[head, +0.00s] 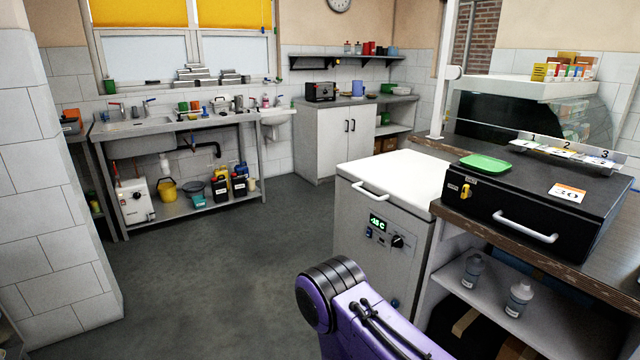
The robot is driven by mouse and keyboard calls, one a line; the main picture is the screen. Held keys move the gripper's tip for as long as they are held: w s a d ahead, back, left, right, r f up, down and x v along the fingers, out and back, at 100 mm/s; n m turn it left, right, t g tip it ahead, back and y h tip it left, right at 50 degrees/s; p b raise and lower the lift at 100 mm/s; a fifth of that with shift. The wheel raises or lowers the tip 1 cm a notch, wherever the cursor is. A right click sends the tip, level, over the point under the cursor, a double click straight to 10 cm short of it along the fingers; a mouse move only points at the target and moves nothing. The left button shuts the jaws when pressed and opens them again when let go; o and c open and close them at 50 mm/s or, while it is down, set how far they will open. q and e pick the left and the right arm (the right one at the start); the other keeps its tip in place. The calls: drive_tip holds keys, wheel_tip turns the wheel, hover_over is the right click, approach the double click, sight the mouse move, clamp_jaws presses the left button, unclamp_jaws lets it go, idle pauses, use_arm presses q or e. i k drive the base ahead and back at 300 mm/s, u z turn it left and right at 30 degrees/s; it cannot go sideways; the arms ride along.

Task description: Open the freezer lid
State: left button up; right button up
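The chest freezer (372,236) stands right of centre in the head view, a pale box with a display reading about -18 C and a dark knob on its front. Its white lid (410,174) lies flat and closed on top. A white bar handle (370,190) sits at the lid's front left edge. A purple arm link of mine shows at the bottom centre, in front of the freezer and apart from the handle. Neither of my grippers is in view.
A wooden counter (612,262) with a black cash drawer (540,205) adjoins the freezer on the right. Shelves with two bottles are below it. A steel sink bench (180,125) stands at the back left. The dark floor (230,260) left of the freezer is clear.

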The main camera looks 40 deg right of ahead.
sight(409, 179)
drive_tip(key=z, duration=0.6)
drive_tip(key=i, duration=1.5)
drive_tip(key=z, duration=0.9)
